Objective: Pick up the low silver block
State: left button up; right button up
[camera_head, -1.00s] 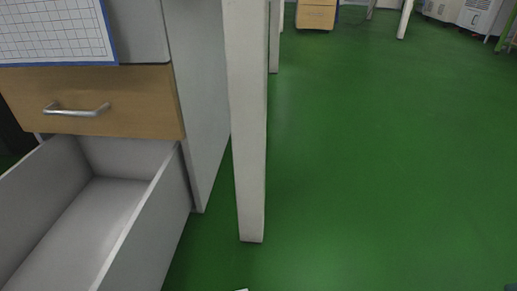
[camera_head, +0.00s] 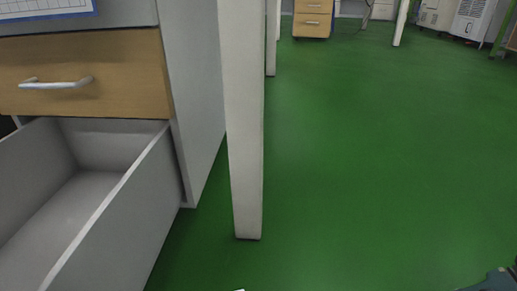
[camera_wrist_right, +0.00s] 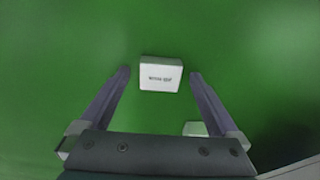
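In the right wrist view, a pale silver-white block (camera_wrist_right: 161,79) with small dark lettering lies on the green floor. My right gripper (camera_wrist_right: 160,73) is open, with its two fingers spread on either side of the block in the picture. I cannot tell how far above the block the fingers are, and nothing is held. A second pale block (camera_wrist_right: 194,129) shows lower down, partly hidden by the right-hand finger and the gripper body. My left gripper is in neither view.
In the head view, an open grey drawer (camera_head: 115,228) juts out at left below a wooden drawer front (camera_head: 115,75). A white table leg (camera_head: 243,140) stands beside the cabinet. Open green floor (camera_head: 370,160) fills the right. A small white edge (camera_head: 238,290) shows at the bottom.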

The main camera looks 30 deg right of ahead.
jog(key=c, duration=1.5)
